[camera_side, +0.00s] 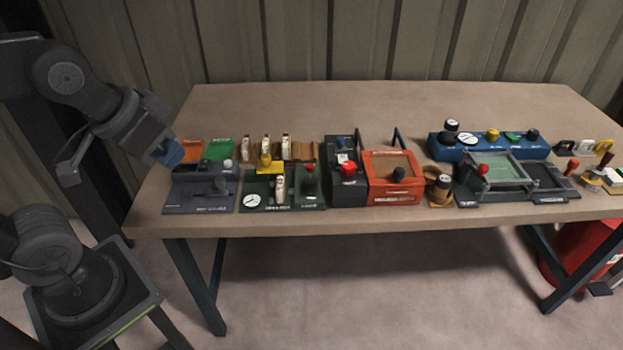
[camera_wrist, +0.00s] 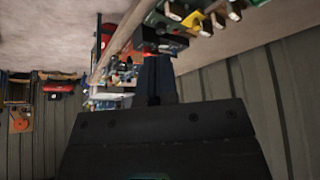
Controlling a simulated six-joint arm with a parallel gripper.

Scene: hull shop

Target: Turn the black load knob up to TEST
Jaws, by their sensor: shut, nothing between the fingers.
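My gripper (camera_side: 168,153) is at the left of the side view, above and beyond the table's left end, apart from everything on it. Its blue fingers are together and empty. In the wrist view the fingers (camera_wrist: 157,80) point at the table from its end. The labels are too small to read, so I cannot tell which is the load knob.
A grey box (camera_side: 182,197) and a green panel with a white dial (camera_side: 252,200) are nearest my gripper. A red mushroom button (camera_side: 348,168) and a grey-framed tray (camera_side: 462,198) stand farther right. The table's back strip (camera_side: 330,105) is clear. A red cylinder (camera_side: 590,250) stands below right.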

